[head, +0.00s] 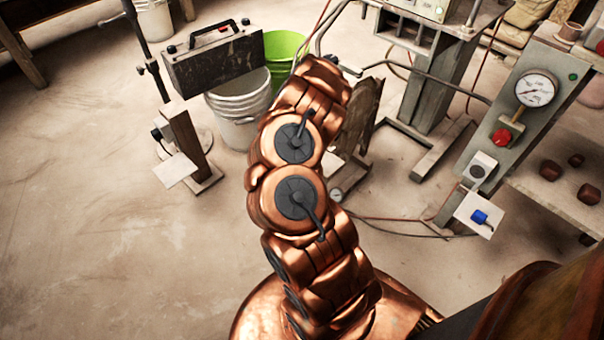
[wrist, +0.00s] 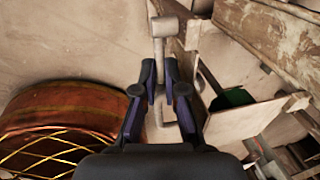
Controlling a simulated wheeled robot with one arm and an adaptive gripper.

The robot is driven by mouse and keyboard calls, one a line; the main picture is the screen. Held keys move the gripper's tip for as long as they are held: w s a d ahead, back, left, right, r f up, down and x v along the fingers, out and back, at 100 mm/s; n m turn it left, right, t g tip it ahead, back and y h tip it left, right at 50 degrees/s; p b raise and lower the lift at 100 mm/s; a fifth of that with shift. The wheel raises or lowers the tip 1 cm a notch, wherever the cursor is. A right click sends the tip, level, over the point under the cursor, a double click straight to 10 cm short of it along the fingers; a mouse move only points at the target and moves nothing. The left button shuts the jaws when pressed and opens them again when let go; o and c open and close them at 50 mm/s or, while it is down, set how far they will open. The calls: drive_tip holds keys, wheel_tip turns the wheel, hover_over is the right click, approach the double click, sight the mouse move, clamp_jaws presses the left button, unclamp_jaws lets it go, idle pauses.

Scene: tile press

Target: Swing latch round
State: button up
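The latch (wrist: 165,27) shows in the wrist view as a grey metal bar with a short cylinder across its top end and a bent lower end. My gripper (wrist: 159,72) is around the bar, with one dark finger on each side. The fingers lean inward and appear closed on it, below the cylinder. In the head view my copper-coloured arm reaches up the middle of the picture. It hides my gripper and the latch there.
In the wrist view, a reddish-brown drum (wrist: 58,115) is at left and a pale board (wrist: 240,120) at right. The head view shows a white bucket (head: 240,105), a green bucket (head: 285,47), a gauge panel (head: 520,120) at right and open floor at left.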

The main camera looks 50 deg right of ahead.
drive_tip(key=shift+o, duration=0.9)
drive_tip(key=shift+s+d, duration=0.15)
drive_tip(key=shift+s, duration=0.05)
drive_tip(key=shift+w, duration=0.1)
drive_tip(key=shift+r, duration=0.1)
drive_tip(key=v, duration=1.2)
